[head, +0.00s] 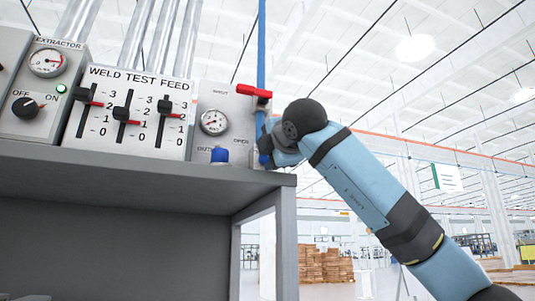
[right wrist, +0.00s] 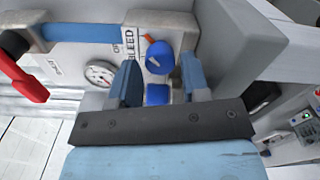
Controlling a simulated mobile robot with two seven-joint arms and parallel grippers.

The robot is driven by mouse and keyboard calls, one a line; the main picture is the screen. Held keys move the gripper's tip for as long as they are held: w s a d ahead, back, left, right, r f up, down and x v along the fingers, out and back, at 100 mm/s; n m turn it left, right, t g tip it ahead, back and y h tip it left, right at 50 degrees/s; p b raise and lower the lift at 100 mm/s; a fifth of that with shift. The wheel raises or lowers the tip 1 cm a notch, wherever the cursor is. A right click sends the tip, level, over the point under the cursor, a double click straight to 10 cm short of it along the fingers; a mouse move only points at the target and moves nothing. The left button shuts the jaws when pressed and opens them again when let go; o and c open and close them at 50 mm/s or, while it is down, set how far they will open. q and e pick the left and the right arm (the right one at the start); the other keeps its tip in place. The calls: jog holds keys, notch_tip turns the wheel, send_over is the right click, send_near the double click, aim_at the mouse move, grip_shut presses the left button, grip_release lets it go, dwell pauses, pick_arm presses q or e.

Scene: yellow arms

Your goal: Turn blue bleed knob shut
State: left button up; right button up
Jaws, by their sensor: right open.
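The blue bleed knob (right wrist: 160,57) is round with a pale pointer line, beside the BLEED lettering on a light grey panel in the right wrist view. A small orange mark sits at its edge. My right gripper (right wrist: 161,84) is open, its two blue fingers apart, with the knob showing between and beyond them; contact cannot be told. A smaller blue block (right wrist: 157,94) shows between the fingers. My left gripper is out of view.
A red lever (head: 254,91) sits on a blue vertical pipe (head: 261,45) above my right gripper. A gauge (head: 213,122) and a blue fitting (head: 220,155) are on the panel. The weld test feed sliders (head: 128,110) stand left, on a grey bench (head: 130,180). Right is open.

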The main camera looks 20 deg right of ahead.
jog(key=shift+w, duration=1.1)
jog(key=c, duration=0.6)
jog(key=shift+c, duration=0.2)
